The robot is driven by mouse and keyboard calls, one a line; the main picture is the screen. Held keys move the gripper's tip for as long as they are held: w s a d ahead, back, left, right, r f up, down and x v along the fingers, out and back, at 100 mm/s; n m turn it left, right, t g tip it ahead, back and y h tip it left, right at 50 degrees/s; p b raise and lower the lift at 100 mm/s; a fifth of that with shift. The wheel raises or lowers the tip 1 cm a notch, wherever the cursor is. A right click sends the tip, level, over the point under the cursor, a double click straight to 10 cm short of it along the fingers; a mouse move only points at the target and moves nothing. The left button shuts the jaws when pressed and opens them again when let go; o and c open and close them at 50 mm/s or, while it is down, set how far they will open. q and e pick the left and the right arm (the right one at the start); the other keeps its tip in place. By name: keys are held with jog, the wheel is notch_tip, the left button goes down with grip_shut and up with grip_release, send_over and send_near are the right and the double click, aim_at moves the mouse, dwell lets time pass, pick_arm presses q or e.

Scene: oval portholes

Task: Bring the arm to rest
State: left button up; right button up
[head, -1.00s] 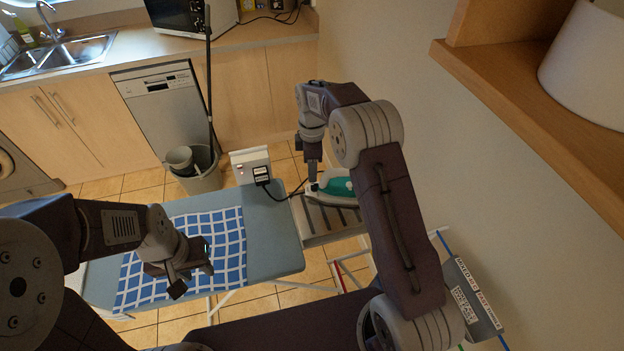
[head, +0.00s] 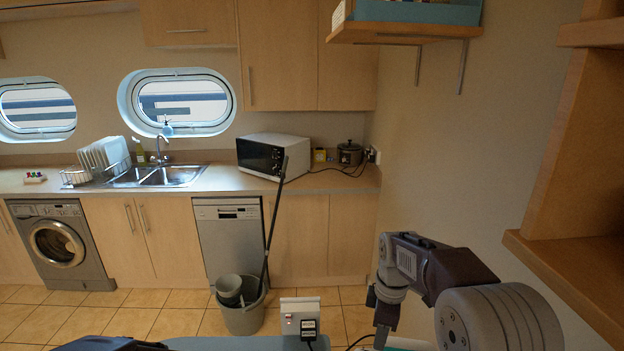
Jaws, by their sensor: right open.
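My right arm comes in at the lower right. Its gripper (head: 382,335) points down at the bottom edge, just left of a sliver of the teal and white iron (head: 410,345). The gripper is open; whether it touches the iron cannot be told, as the picture cuts off there. Only a dark piece of my left arm shows at the bottom left edge, and my left gripper is out of view. The ironing board (head: 235,343) shows as a thin blue-grey strip at the bottom, with a socket box (head: 300,318) and black plug at its end.
A grey bucket (head: 242,318) with a mop handle stands on the tiled floor before the dishwasher (head: 232,245). The counter holds a microwave (head: 272,155), a sink (head: 155,177) and a dish rack (head: 100,160). A wooden shelf (head: 575,270) juts in at the right, close to my right arm.

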jog(key=s+f+m, duration=0.2)
jog(key=s+m, duration=0.2)
jog(key=s, duration=0.2)
jog(key=s+f+m, duration=0.3)
jog(key=s+m, duration=0.1)
jog(key=s, duration=0.3)
jog(key=s+d+f+m, duration=0.1)
jog(key=s+f+m, duration=0.1)
jog(key=s, duration=0.4)
jog(key=shift+s+d+f+m, duration=0.1)
jog(key=shift+s+f+m, duration=0.25)
jog(key=shift+m, duration=0.55)
jog(key=w+m, duration=0.1)
jog(key=m, duration=0.1)
jog(key=shift+w+f+m, duration=0.1)
jog(key=shift+w+m, duration=0.3)
jog(key=shift+s, duration=0.1)
